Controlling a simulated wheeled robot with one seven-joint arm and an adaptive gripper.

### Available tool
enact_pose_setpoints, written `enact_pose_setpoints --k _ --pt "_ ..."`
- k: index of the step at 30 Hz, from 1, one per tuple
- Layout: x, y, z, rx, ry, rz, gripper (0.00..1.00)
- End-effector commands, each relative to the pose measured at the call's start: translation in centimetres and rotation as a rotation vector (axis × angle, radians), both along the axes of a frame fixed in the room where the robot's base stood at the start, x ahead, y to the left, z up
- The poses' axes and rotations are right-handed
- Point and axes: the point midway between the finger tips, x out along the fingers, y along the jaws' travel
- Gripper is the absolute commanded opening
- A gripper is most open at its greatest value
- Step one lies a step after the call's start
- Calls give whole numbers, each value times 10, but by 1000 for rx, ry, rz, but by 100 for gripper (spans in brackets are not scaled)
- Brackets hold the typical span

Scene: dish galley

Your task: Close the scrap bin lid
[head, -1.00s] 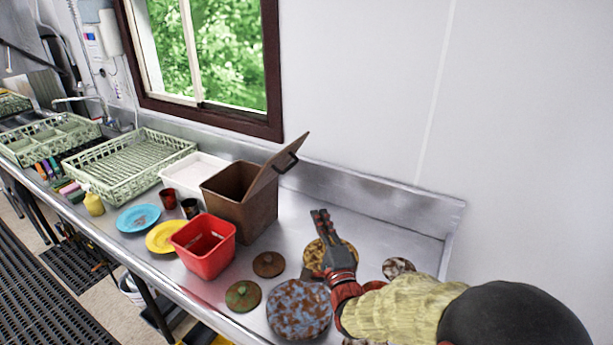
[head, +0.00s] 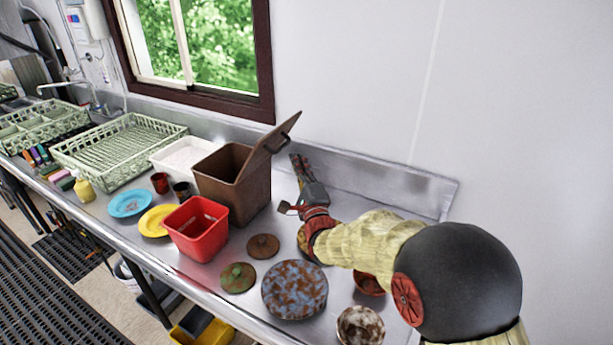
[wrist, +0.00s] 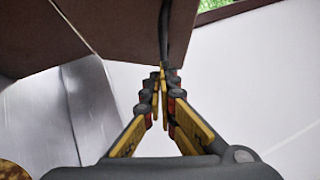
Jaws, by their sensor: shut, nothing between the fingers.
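The brown scrap bin (head: 240,190) stands on the steel counter near the wall. Its lid (head: 277,135) is open, hinged on the right side and tilted up and outward to the right, with a dark handle near its top edge. My gripper (head: 297,160) is to the right of the bin, pointing toward the wall, below the raised lid's outer edge. In the wrist view my gripper (wrist: 160,75) is shut and empty, with the brown lid (wrist: 120,30) close ahead of its fingertips. Whether the fingertips touch the lid I cannot tell.
A red container (head: 197,230) stands in front of the bin, with a white tray (head: 185,155) to its left. Round lids and a speckled blue-brown plate (head: 294,289) lie near my arm. A bowl (head: 360,325) sits at the front. The wall is close behind.

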Motion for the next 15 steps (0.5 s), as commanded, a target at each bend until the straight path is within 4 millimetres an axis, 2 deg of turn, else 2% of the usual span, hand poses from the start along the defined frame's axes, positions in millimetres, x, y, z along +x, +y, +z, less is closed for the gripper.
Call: enact_pose_setpoints --k 6,15 --pt "9 14 6 1 0 0 0" --pt "9 15 7 0 0 0 0"
